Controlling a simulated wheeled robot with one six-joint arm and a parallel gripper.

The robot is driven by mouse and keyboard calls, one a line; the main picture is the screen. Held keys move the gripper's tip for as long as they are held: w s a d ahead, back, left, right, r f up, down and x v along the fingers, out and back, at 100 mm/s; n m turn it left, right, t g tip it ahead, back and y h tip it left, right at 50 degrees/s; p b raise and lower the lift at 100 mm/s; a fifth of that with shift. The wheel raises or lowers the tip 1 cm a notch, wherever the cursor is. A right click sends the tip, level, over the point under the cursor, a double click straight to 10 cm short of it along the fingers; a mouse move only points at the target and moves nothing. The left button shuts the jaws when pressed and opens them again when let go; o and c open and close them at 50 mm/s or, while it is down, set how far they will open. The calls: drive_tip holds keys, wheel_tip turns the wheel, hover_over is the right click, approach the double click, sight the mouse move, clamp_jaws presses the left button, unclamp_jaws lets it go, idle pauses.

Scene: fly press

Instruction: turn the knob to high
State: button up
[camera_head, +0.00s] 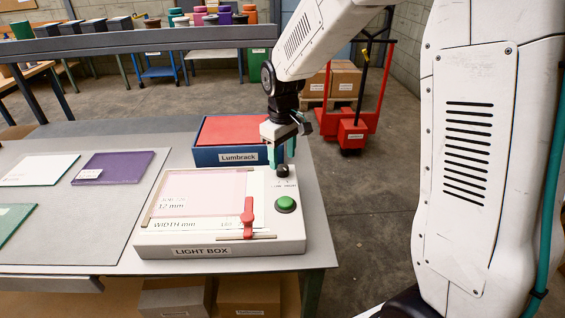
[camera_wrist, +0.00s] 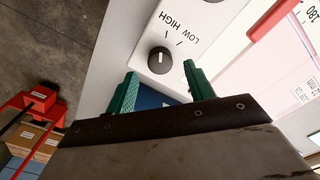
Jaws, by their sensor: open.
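The black knob (camera_wrist: 159,60) stands on the white top of the light box (camera_head: 222,247), at its back right corner in the head view (camera_head: 283,171). LOW and HIGH are printed beside it, with short tick marks. A pale line on the knob shows in the wrist view; I cannot tell surely which mark it meets. My gripper (camera_wrist: 164,88) has two green fingers, spread apart with nothing between them. In the head view my gripper (camera_head: 282,156) hangs pointing down just above and behind the knob. The fingertips look apart from the knob.
A green button (camera_head: 286,205) and a red slider (camera_head: 248,218) are on the light box near the knob. The blue Lumbrack box (camera_head: 205,157) with a red top stands close behind. Coloured sheets (camera_head: 113,168) lie on the table at left. A red pallet truck (camera_head: 351,134) stands beyond.

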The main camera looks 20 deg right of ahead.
sight(283, 168)
wheel_tip(283, 168, up, 4)
drive_tip(key=shift+r, duration=0.25)
idle(0.4)
drive_tip(key=shift+s+f+m, duration=0.1)
drive_tip(key=shift+s+m, duration=0.2)
drive_tip(key=s+d+r+m, duration=0.1)
drive_tip(key=s+r, duration=0.2)
drive_tip(key=s, duration=0.7)
drive_tip(key=s+d+r+m, duration=0.1)
drive_tip(key=s+r+m, duration=0.1)
drive_tip(key=s, duration=0.7)
drive_tip(key=s+d+r+m+t, duration=0.1)
drive_tip(key=s+r+m, duration=0.1)
drive_tip(key=s, duration=0.8)
drive_tip(key=shift+s+d+r, duration=0.25)
drive_tip(key=shift+s+r, duration=0.05)
drive_tip(key=shift+r, duration=0.55)
